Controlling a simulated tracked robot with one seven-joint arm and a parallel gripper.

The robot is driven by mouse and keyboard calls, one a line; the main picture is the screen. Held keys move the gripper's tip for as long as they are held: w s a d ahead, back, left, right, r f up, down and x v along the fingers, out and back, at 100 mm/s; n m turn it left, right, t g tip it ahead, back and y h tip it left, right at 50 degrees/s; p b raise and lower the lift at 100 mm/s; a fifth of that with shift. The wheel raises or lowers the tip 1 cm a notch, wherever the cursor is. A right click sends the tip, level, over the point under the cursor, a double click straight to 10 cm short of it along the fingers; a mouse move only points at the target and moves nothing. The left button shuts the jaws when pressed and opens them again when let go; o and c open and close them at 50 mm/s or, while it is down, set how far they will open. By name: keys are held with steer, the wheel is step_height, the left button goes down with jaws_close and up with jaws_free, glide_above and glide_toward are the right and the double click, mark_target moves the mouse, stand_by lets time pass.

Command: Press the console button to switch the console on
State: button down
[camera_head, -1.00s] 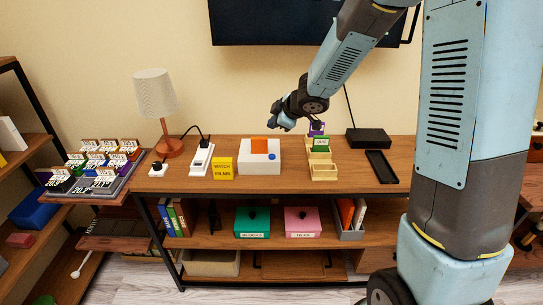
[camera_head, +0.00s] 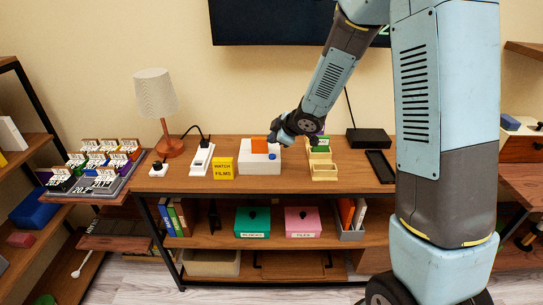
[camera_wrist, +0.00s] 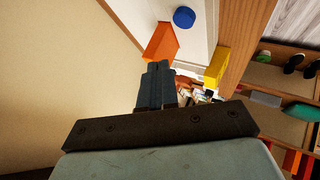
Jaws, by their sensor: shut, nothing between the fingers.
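The console (camera_head: 259,168) is a white box on the wooden table, with an orange block (camera_head: 259,146) on its top at the back and a round blue button (camera_head: 271,156) at the front right. My gripper (camera_head: 273,145) is shut and empty, at the right of the orange block and above the back of the console. In the wrist view the closed fingers (camera_wrist: 156,84) point toward the orange block (camera_wrist: 162,43), with the blue button (camera_wrist: 184,17) beyond and apart from them. I cannot tell whether the fingertips touch the block.
A yellow sign (camera_head: 223,168) and a white power strip (camera_head: 201,160) stand left of the console. A wooden compartment tray (camera_head: 322,170) stands close on its right, then a dark phone-like slab (camera_head: 380,167). A dark screen (camera_head: 270,22) hangs on the wall, with a small pale mark at its lower right.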

mark_target(274, 157)
steer(key=shift+f, duration=1.7)
steer(key=shift+f, duration=0.15)
stand_by(0.7)
steer(key=shift+f, duration=0.35)
steer(key=shift+f, duration=0.4)
stand_by(0.9)
steer(key=shift+r, duration=0.85)
steer(key=shift+r, duration=2.5)
steer(key=shift+d, duration=0.1)
